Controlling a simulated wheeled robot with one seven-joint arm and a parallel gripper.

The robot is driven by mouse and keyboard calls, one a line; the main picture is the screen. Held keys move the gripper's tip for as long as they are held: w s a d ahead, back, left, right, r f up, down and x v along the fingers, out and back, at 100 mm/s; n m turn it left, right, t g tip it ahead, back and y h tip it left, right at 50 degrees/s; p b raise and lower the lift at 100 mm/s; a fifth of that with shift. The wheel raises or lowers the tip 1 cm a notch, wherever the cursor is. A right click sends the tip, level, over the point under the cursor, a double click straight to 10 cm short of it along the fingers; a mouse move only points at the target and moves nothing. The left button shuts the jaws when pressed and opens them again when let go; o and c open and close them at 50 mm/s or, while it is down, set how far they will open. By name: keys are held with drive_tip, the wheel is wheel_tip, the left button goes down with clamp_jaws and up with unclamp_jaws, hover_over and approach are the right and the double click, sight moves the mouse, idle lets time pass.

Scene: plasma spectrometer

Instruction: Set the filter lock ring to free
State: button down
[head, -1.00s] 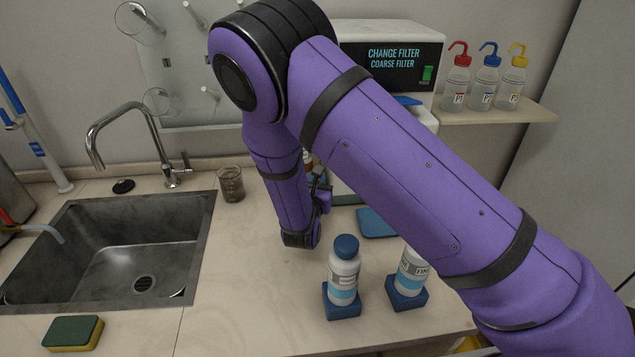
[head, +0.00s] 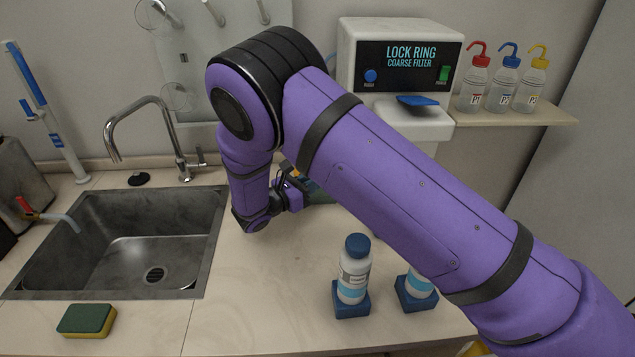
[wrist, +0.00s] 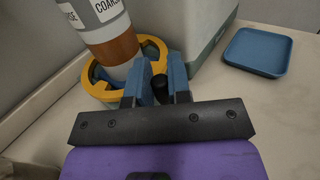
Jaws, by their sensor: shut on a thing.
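The yellow lock ring (wrist: 152,52) shows in the wrist view, lying around the base of an upright coarse filter bottle (wrist: 100,20) with a brown lower band. A short black peg (wrist: 160,90) stands at the ring's near edge. My gripper (wrist: 157,88) is shut on this peg, with one blue-grey finger on each side. In the head view my gripper (head: 292,190) is mostly hidden behind my own arm, and so is the ring. The instrument's screen (head: 412,57) reads "LOCK RING, COARSE FILTER". Any free or locked marking is not visible.
Two bottles stand in blue holders (head: 351,302) (head: 415,296) at the front of the counter. A blue tray (wrist: 257,52) lies right of the instrument body. The sink (head: 130,250), sponge (head: 87,320) and faucet (head: 150,130) are on the left. Wash bottles (head: 510,85) stand on a shelf.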

drive_tip(key=shift+w+a, duration=0.15)
drive_tip(key=shift+a, duration=0.5)
drive_tip(key=c, duration=1.3)
unclamp_jaws()
drive_tip(key=shift+w, duration=0.1)
drive_tip(key=shift+c, duration=0.2)
drive_tip(key=v, duration=1)
drive_tip(key=shift+a, duration=0.4)
drive_tip(key=shift+s+a, duration=0.1)
drive_tip(key=shift+s, duration=0.15)
